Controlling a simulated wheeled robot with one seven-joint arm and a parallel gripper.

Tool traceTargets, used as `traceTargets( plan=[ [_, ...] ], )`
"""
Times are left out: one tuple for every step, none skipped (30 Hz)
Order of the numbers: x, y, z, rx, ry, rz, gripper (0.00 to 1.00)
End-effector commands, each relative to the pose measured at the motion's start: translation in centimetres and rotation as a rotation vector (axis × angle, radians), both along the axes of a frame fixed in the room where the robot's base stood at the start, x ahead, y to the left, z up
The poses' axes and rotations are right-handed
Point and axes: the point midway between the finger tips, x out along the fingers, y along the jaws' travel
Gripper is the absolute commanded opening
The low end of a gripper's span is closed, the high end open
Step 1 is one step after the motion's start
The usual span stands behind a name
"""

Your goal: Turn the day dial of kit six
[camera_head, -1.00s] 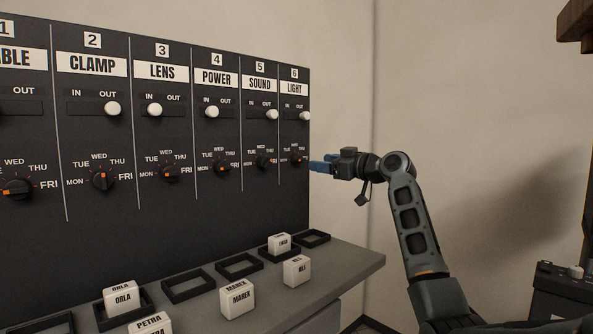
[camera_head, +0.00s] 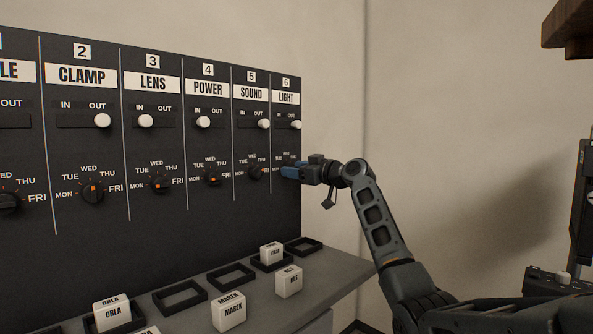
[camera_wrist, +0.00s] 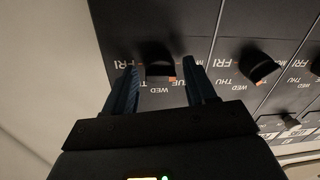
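The kit six column, labelled LIGHT (camera_head: 286,98), is the rightmost on the black board. Its day dial is mostly hidden behind my gripper (camera_head: 290,172) in the head view. In the wrist view, a dark day dial (camera_wrist: 158,62) stands between the two blue fingers of my gripper (camera_wrist: 160,76). The fingers are open, one on each side of the knob, with visible gaps. Day words around the dial appear inverted there, including FRI and WED.
The kit five dial (camera_head: 255,171) is close beside, also visible in the wrist view (camera_wrist: 258,66). White slider knobs (camera_head: 296,125) stick out above the dials. A grey shelf (camera_head: 335,268) below holds name blocks (camera_head: 289,281) and black square frames (camera_head: 304,246).

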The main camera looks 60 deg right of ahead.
Motion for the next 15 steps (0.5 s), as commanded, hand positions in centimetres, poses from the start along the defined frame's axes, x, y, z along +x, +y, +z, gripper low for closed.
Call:
traceTargets(
  plan=[
    [-0.01,0.0,0.0,0.0,0.0,0.0,0.5],
    [-0.01,-0.01,-0.01,0.0,0.0,0.0,0.47],
    [-0.02,-0.01,-0.01,0.0,0.0,0.0,0.44],
    [-0.02,-0.01,-0.01,0.0,0.0,0.0,0.41],
    [-0.02,-0.01,-0.01,0.0,0.0,0.0,0.38],
    [-0.02,-0.01,0.0,0.0,0.0,0.0,0.34],
    [-0.02,-0.01,-0.01,0.0,0.0,0.0,0.31],
    [-0.03,-0.01,-0.01,0.0,0.0,0.0,0.28],
    [-0.03,-0.01,0.0,0.0,0.0,0.0,0.24],
    [-0.03,-0.01,0.0,0.0,0.0,0.0,0.22],
    [-0.04,-0.03,0.0,0.0,0.0,0.0,0.19],
    [-0.04,-0.02,0.0,0.0,0.0,-0.001,0.15],
    [-0.04,-0.02,0.0,0.0,0.0,-0.001,0.12],
    [-0.05,-0.03,0.0,0.0,0.0,-0.001,0.09],
    [-0.05,-0.03,0.0,0.0,0.0,-0.001,0.07]
  ],
)
